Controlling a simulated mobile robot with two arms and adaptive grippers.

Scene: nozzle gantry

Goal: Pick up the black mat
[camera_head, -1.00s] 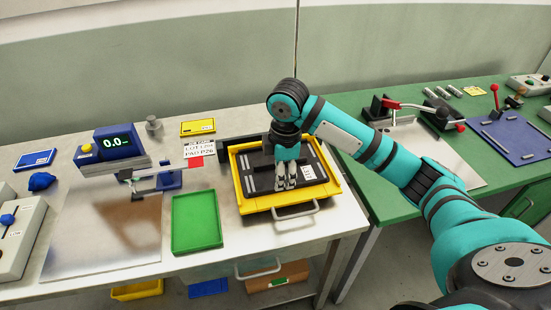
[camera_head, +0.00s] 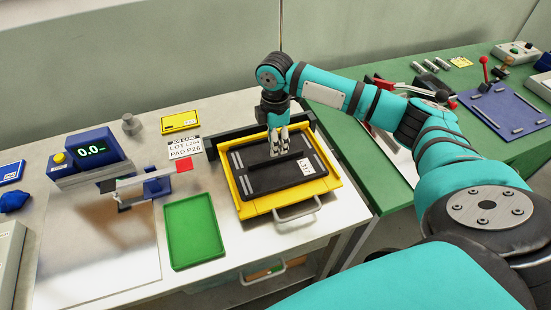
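The black mat (camera_head: 262,180) lies in a yellow tray (camera_head: 249,211) on the light table. It has a white label near its right edge and light strips along its sides. My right gripper (camera_head: 278,153) points down over the back part of the mat, its pale fingers close together with a narrow gap. I cannot tell whether the fingertips touch the mat or hold any of it. My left gripper is not in view.
A green tray (camera_head: 194,231) and a blue scale (camera_head: 92,150) are left of the yellow tray. A label card (camera_head: 186,149) stands behind. The tray's front handle (camera_head: 297,218) faces the table edge. A green bench (camera_head: 350,117) is at right.

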